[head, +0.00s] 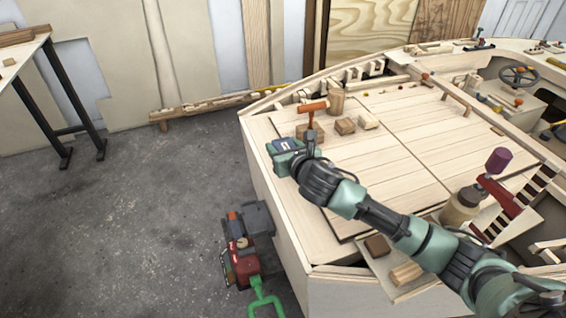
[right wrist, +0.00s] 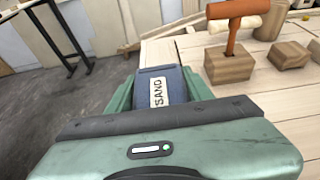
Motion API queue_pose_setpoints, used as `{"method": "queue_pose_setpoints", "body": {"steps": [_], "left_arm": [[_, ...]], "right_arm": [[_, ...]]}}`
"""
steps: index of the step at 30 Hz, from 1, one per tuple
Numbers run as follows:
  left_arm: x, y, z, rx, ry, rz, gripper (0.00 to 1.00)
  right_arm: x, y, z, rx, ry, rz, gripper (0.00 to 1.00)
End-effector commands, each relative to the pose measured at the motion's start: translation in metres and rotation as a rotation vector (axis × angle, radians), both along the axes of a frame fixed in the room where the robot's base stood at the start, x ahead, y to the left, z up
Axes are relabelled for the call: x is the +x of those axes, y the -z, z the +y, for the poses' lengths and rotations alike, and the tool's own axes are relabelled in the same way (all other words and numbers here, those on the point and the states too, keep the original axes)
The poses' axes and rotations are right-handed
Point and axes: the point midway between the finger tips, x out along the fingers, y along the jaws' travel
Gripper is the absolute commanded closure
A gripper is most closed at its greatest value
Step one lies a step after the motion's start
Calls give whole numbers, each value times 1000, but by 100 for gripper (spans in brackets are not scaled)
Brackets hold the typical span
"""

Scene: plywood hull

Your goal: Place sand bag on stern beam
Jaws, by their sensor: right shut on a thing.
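The sand bag (head: 289,144) is a small dark blue bag in my right gripper (head: 291,157) at the left edge of the plywood hull. In the right wrist view the sand bag (right wrist: 160,86), with a white "SAND" label, sits between the two green fingers of the right gripper (right wrist: 158,96), which are shut on it. A pale wooden beam (head: 267,190) runs along the hull's left end; the bag is over or beside it, and I cannot tell whether they touch. My left gripper is not in view.
An orange-headed mallet (head: 312,107) and small wood blocks (head: 345,126) stand on the deck close by. A red and grey machine (head: 243,262) is on the floor beside the hull. A purple-topped tool (head: 496,162) is at the right. The middle deck (head: 420,130) is clear.

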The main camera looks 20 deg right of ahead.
Motion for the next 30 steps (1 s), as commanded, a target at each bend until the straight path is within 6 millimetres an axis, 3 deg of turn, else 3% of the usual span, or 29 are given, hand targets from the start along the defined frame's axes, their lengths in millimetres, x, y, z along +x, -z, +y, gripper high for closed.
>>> {"method": "queue_pose_setpoints", "body": {"steps": [7, 15, 26, 27, 28, 30], "left_arm": [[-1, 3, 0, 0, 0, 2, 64], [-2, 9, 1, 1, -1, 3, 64], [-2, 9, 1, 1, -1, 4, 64], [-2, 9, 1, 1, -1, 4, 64], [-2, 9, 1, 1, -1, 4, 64], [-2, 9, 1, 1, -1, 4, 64]], "right_arm": [[1, 14, 0, 1, 1, -5, 100], [1, 49, 0, 1, 0, -4, 100], [1, 52, 0, -1, 0, -6, 100], [0, 54, 0, -1, 0, -2, 38], [0, 54, 0, -1, 0, -1, 30], [0, 54, 0, -1, 1, -1, 27]]}}
